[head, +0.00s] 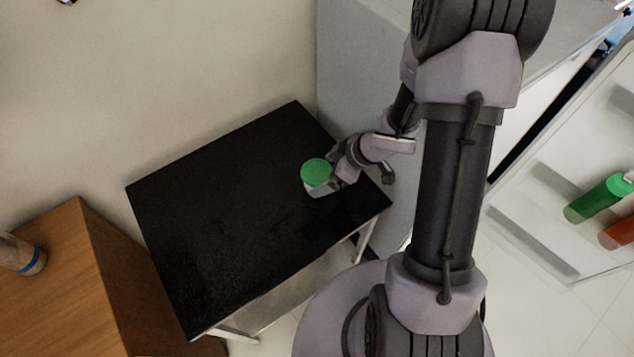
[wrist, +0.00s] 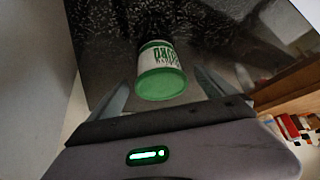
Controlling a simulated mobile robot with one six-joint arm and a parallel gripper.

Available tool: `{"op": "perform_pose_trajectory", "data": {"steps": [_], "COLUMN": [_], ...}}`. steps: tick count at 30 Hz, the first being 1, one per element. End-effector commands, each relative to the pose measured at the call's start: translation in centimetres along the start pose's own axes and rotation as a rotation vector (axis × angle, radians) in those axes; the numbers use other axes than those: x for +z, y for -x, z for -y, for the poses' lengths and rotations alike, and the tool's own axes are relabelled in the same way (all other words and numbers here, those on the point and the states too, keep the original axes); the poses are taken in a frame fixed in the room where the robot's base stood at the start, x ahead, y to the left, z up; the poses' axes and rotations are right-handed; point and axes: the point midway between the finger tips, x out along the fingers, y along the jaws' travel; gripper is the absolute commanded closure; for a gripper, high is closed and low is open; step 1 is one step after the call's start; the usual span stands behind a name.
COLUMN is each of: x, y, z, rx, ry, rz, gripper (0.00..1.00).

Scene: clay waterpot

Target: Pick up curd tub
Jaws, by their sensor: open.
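The curd tub (head: 317,174) is a small white tub with a green lid, standing on the black table near its right side. In the wrist view the tub (wrist: 160,72) shows its green lid and green lettering on a white side. My gripper (head: 338,178) is right beside the tub, on its right in the head view. In the wrist view my gripper (wrist: 160,92) is open, with one finger to each side of the tub's lid end. Gaps show between the fingers and the tub.
The black table (head: 220,220) is otherwise bare. A wooden cabinet (head: 75,280) with a bottle (head: 25,255) stands at the left. A grey cabinet side (head: 350,60) is behind the table. A white shelf at the right holds a green bottle (head: 598,198) and an orange one (head: 620,233).

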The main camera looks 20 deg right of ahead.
Motion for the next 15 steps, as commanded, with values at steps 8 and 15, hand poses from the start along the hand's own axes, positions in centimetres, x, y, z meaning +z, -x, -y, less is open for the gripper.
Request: {"op": "perform_pose_trajectory", "data": {"steps": [8, 15], "x": [0.3, 0.1], "y": [-5.0, -4.6], "z": [0.1, 0.0], "rx": [-0.001, 0.0], "ry": [0.0, -0.001], "rz": [0.001, 0.001], "gripper": [0.06, 0.19]}}
